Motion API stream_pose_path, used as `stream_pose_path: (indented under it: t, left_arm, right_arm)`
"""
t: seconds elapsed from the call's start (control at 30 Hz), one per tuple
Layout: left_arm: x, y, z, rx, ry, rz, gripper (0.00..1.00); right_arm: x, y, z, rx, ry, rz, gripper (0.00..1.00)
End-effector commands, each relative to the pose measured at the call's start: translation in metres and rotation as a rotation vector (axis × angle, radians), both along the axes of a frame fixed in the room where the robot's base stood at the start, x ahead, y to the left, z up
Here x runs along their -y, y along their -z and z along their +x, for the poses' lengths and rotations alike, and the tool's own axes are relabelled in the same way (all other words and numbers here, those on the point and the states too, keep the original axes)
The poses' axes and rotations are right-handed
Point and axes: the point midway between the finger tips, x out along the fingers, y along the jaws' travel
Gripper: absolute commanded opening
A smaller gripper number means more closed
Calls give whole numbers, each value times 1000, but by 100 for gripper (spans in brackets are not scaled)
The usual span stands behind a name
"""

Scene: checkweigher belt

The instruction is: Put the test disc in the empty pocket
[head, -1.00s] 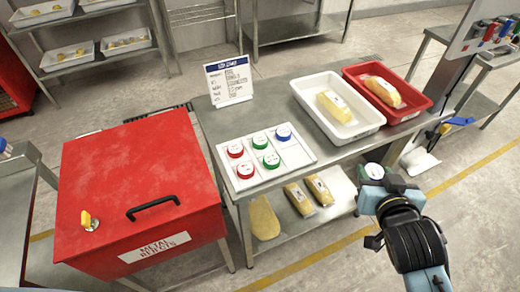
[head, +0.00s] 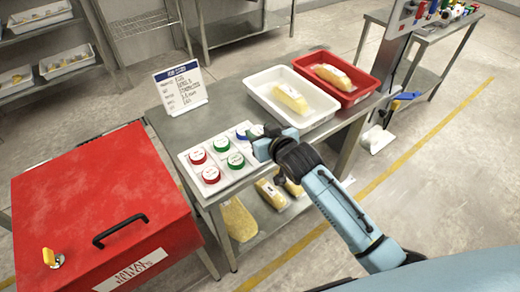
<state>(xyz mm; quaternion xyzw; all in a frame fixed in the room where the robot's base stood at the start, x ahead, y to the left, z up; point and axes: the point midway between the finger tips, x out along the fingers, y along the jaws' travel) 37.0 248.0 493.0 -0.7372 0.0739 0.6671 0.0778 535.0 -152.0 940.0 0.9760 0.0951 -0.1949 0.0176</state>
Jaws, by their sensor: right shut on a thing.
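The white pocket tray (head: 184,157) lies on the steel table's front left part. Two red-rimmed discs (head: 197,155), two green-rimmed discs (head: 236,161) and a blue-rimmed disc (head: 242,130) sit in its pockets. My right gripper (head: 260,140) is shut on the test disc (head: 256,131), which has a pale top and a dark rim. It is at the tray's right end, beside the blue disc. The gripper covers most of the empty front right pocket. I cannot tell whether the held disc touches the tray. My left gripper is not in view.
A white bin (head: 316,118) and a red bin (head: 374,86), each with a yellow pack, stand behind the gripper. A sign (head: 180,88) stands behind the tray. A red metal-rejects box (head: 90,190) is at left. More yellow packs lie on the shelf below.

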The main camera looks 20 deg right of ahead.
Motion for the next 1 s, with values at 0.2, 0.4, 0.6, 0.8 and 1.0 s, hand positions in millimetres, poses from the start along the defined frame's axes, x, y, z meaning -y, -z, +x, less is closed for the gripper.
stream_pose_path:
  t: [0.2,0.4,0.6,0.8,1.0]
  left_arm:
    - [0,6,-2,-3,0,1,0]
    - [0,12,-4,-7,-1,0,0]
    - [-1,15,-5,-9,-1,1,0]
    - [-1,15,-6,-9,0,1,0]
    - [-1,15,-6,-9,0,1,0]
  right_arm:
    - [0,26,0,1,0,1,18]
    - [0,50,-1,-1,1,-1,18]
    - [0,63,-1,2,0,1,18]
    - [0,63,-1,2,1,1,18]
    - [0,66,-1,2,1,0,58]
